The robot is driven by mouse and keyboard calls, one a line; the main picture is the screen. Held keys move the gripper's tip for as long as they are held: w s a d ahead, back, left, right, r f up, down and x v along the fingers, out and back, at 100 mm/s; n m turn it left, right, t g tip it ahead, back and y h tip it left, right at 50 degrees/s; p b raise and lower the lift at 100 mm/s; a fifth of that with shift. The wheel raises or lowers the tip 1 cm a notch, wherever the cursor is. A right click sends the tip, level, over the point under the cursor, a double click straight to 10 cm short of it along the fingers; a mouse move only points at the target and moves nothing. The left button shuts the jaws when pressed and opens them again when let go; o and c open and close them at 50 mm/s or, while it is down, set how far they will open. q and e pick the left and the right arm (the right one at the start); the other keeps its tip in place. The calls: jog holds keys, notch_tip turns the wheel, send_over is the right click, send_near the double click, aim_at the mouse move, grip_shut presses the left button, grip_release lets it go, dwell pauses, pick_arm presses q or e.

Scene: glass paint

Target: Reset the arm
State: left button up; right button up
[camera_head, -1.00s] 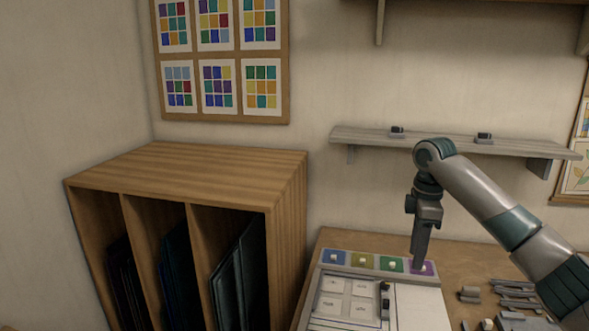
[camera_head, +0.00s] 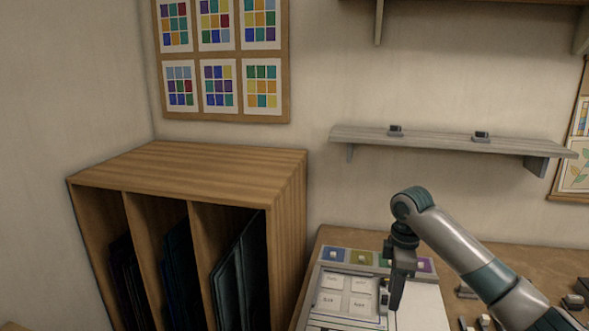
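My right arm comes in from the lower right, and its gripper (camera_head: 396,303) points down over the right part of the work board. The fingers look narrow and edge-on, so I cannot tell whether they are open or shut. The board carries a white panel (camera_head: 347,295) with several labelled tiles and a row of coloured pads (camera_head: 358,258) along its back, blue, olive, green and purple. The gripper and wrist partly cover the green and purple pads. My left gripper is out of view.
A wooden rack (camera_head: 190,167) with dark upright sheets stands left of the table. A grey shelf (camera_head: 450,142) with two small dark items is on the wall behind my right arm. Small grey parts (camera_head: 572,301) lie at the table's right. Colour charts (camera_head: 222,60) hang on the wall.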

jog(key=s+a+f+m+y, duration=0.1)
jog(key=s+a+f, duration=0.3)
jog(key=s+f, duration=0.3)
jog(key=s+a+f+m+t+y, duration=0.1)
jog(key=s+a+f+m, duration=0.15)
jog(key=s+f, duration=0.4)
jog(key=s+a+f+m, duration=0.1)
jog(key=s+a+f, duration=0.35)
jog(key=f, duration=0.45)
jog(key=s+d+f+m+t+h, duration=0.1)
jog(key=s+d+m, duration=0.35)
jog(key=s, duration=0.85)
jog(key=s+d+f+m+t+h, duration=0.15)
jog(key=s+d+m, duration=0.3)
jog(key=s, duration=0.85)
notch_tip(320, 180, down, 36)
jog(key=s+g+b, duration=0.2)
jog(key=b, duration=0.5)
jog(key=s+d+f+b, duration=0.1)
jog(key=s+f+b, duration=0.2)
jog(key=s+f, duration=0.5)
jog(key=s+d+f+b, duration=0.2)
jog(key=s+f, duration=0.7)
jog(key=f, duration=0.6)
jog(key=shift+s+d+n+g+b, duration=0.15)
jog(key=shift+n+g+b, duration=0.2)
jog(key=shift+b, duration=0.1)
